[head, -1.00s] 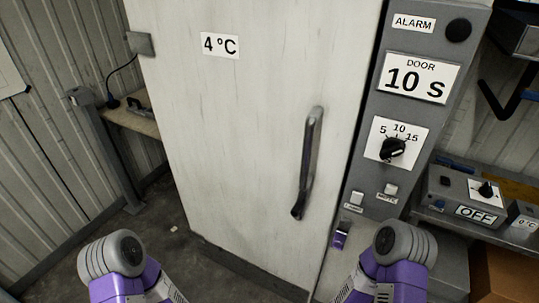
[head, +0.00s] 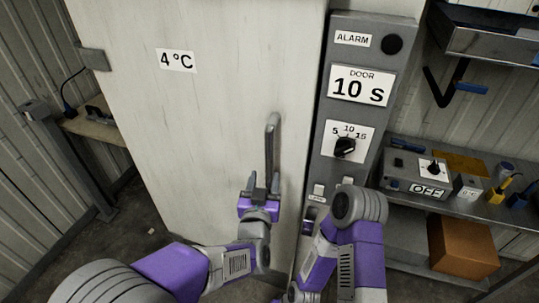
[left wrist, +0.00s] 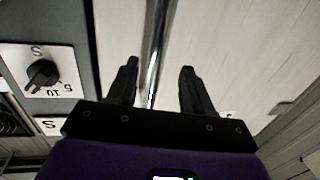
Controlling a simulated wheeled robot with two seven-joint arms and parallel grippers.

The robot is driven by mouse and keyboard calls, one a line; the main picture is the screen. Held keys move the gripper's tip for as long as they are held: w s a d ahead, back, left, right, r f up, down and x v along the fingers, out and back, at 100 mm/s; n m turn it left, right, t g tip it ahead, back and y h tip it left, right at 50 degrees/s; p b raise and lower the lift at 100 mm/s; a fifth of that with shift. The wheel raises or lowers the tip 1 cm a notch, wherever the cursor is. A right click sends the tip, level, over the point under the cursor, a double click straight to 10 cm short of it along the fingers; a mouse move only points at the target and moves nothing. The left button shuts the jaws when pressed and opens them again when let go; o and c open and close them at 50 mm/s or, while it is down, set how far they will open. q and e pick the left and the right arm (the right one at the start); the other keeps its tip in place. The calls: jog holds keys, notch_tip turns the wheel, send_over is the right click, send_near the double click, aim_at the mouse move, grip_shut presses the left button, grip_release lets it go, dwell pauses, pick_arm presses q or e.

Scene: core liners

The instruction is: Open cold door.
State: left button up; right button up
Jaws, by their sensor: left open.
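The cold door (head: 200,120) is a pale, scuffed panel with a 4 °C label, and it looks closed. Its grey vertical handle (head: 272,150) is at the door's right side. My left gripper (head: 262,184) is open in front of the handle's lower part, which it partly hides. In the left wrist view the handle bar (left wrist: 155,60) runs between the two spread fingers (left wrist: 158,85); I cannot tell whether they touch it. My right arm is at the lower right; its gripper fingers are not clearly seen.
A grey control panel (head: 323,150) with ALARM, DOOR 10 S and a dial stands right of the door. Further right, a shelf holds a box marked OFF (head: 425,180), with a cardboard box (head: 462,247) below. A small bench (head: 95,125) is at the left.

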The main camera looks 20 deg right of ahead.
aim_at(269, 163)
pick_arm(q)
jog(key=shift+w+d+r, duration=0.1)
jog(key=shift+d+r, duration=0.15)
jog(key=shift+r, duration=0.2)
jog(key=shift+x, duration=3.6)
jog(key=shift+c, duration=0.5)
grip_shut()
